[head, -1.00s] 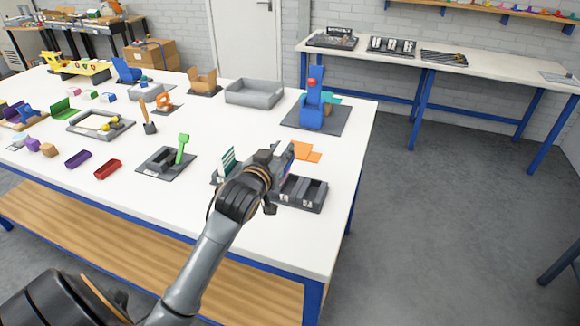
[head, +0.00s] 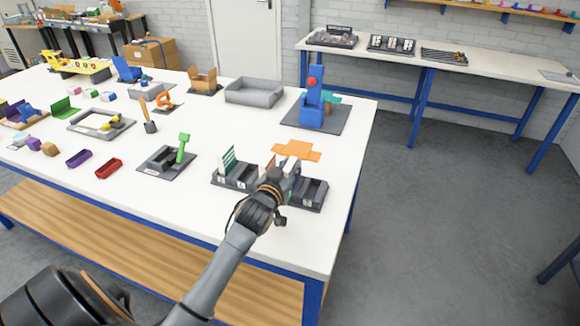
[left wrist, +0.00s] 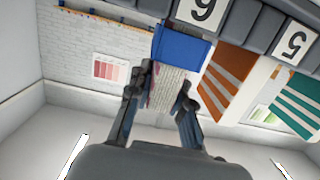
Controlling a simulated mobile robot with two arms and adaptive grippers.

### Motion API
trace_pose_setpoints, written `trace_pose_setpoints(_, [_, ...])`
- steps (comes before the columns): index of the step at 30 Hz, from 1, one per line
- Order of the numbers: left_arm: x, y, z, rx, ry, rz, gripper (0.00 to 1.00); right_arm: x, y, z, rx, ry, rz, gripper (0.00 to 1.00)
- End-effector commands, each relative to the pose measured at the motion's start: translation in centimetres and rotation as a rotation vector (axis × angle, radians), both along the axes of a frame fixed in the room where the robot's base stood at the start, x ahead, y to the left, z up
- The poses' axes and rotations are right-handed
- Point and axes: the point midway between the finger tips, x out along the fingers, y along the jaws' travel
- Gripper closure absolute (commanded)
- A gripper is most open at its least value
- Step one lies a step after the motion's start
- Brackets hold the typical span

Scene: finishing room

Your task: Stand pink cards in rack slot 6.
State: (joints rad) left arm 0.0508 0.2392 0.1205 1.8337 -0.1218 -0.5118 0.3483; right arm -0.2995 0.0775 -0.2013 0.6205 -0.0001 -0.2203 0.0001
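My left gripper (head: 284,170) is over the right half of the dark card rack (head: 314,194). In the left wrist view its fingers (left wrist: 168,90) close on both sides of a pale, faintly pinkish block of cards (left wrist: 167,88) with fine lines. A plain blue face (left wrist: 181,48) adjoins the block just below the rack's 6 label (left wrist: 203,10). Whether the cards are seated in slot 6 cannot be told. An orange striped card (left wrist: 220,78) and a green striped card (left wrist: 293,108) stand beside it, the green one near label 5. My right gripper is not in view.
A flat orange piece (head: 297,151) lies just behind the rack. A dark tray with a green scoop (head: 183,143) is to its left. A blue stand (head: 312,108) and a grey bin (head: 254,92) are farther back. The table's front right corner is clear.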

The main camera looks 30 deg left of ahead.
Motion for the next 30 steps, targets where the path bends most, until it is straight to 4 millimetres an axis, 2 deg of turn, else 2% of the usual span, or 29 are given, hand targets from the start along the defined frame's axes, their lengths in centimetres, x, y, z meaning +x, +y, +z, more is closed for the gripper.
trace_pose_setpoints(1, [0.0,0.0,-0.1,0.000,0.002,0.000,0.72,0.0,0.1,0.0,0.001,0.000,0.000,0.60])
trace_pose_setpoints(3, [0.0,0.0,-0.1,0.000,0.002,0.000,0.58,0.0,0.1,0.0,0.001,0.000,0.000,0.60])
trace_pose_setpoints(14, [0.0,0.0,0.4,0.000,0.000,0.000,0.57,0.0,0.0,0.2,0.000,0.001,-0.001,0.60])
trace_pose_setpoints(20, [-2.7,-0.7,0.4,-0.001,0.003,-0.001,0.57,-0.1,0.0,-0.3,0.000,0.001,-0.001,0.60])
trace_pose_setpoints(30, [-9.5,-2.3,1.4,-0.002,0.003,-0.001,0.57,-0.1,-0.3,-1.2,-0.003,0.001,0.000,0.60])
